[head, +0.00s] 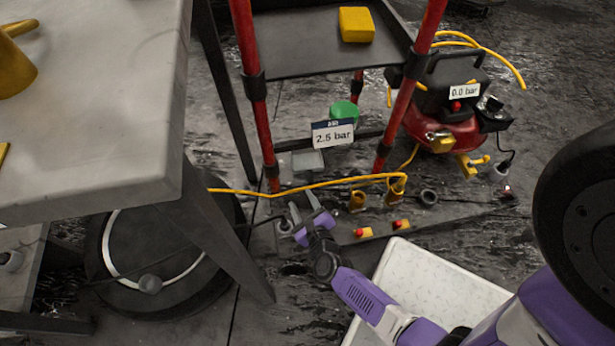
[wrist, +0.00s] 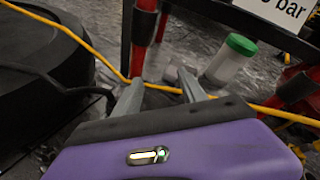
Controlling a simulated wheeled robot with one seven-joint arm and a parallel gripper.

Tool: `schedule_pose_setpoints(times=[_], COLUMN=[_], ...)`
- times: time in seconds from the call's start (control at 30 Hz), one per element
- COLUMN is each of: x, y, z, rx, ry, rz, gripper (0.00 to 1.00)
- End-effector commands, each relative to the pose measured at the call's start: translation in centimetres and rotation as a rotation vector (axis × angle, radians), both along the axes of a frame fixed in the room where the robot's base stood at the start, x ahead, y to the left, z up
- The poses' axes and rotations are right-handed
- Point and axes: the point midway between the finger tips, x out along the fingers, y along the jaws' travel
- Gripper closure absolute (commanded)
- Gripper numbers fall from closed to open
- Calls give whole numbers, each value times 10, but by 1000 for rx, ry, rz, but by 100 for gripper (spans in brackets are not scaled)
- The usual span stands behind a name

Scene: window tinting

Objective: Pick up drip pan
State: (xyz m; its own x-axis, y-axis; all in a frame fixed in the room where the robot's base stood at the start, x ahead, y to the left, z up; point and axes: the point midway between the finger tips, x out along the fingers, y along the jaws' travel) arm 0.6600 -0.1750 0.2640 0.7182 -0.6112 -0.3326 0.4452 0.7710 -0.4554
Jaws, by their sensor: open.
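A small, shallow grey rectangular pan (head: 308,160) lies low under the red-legged cart in the head view; it looks like the drip pan, though no label confirms this. My gripper (head: 302,204) is open and empty, low in front of the cart, nearer the camera than the pan and apart from it. In the wrist view my gripper (wrist: 160,78) points under the cart, its two grey fingers spread. A small pale shape shows just beyond the fingertips there; I cannot tell whether it is the pan.
A yellow hose (head: 300,186) runs across in front of the pan and past my fingers. A green-lidded jar (wrist: 230,59) stands to the right. Cart legs (head: 253,95), a workbench (head: 100,110) and a red compressor (head: 440,128) are nearby. A white speckled tray (head: 440,285) is at the bottom.

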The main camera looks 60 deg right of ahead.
Motion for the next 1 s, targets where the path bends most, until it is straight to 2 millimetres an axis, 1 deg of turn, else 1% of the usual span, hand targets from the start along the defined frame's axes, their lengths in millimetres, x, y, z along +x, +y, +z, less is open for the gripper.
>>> schedule_pose_setpoints(times=[0.03, 0.1, 0.2, 0.3, 0.4, 0.53, 0.77, 1.0], x=[8, 13, 18, 19, 19, 24, 37, 57], y=[-20, -43, -70, -89, -101, -111, -128, -153], z=[-34, -58, -84, -99, -107, -112, -119, -130], rx=[63, 151, 252, 319, 353, 368, 366, 366], ry=[-47, -116, -197, -257, -290, -305, -305, -304], rz=[-63, -148, -246, -317, -357, -372, -371, -370], gripper=[51, 51, 51, 51, 51, 51, 51, 51])
